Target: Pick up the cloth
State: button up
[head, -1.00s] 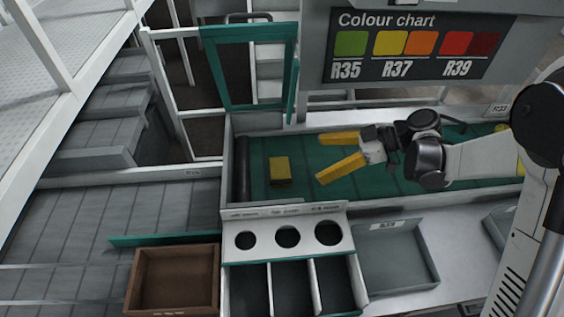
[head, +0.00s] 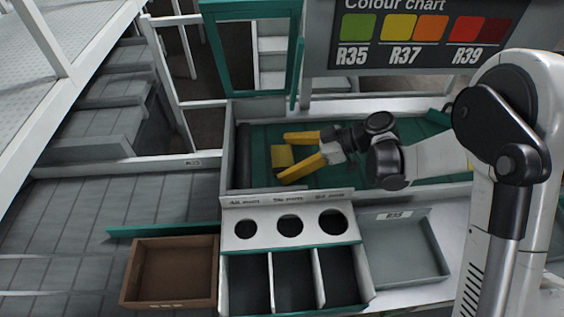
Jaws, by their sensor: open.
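The cloth (head: 281,156) looks like a small folded yellow piece lying on the green conveyor belt, near the belt's left end. My gripper (head: 287,157) has two yellow fingers spread apart, pointing left over the belt. The fingertips are around the cloth in the picture, one at its far edge and one at its near edge. The near finger hides a little of the cloth's lower right. I cannot tell how high the fingers are above the belt or whether they touch the cloth.
A panel with three round holes (head: 292,226) and open bins stands in front of the belt. A brown crate (head: 213,270) is at front left, a grey tray (head: 405,262) at front right. The belt's side wall (head: 227,150) is close left of the cloth. A teal frame (head: 247,10) stands behind.

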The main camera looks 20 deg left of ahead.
aim_at(286, 157)
jog(key=c, duration=0.9)
jog(key=shift+r, duration=0.15)
jog(key=shift+r, duration=0.25)
notch_tip(286, 157, up, 4)
jog(key=p, duration=0.2)
jog(key=shift+p, duration=0.3)
jog(key=p+v, duration=0.3)
jog(key=v, duration=1)
jog(key=shift+w+d, duration=0.15)
jog(key=shift+w, duration=0.1)
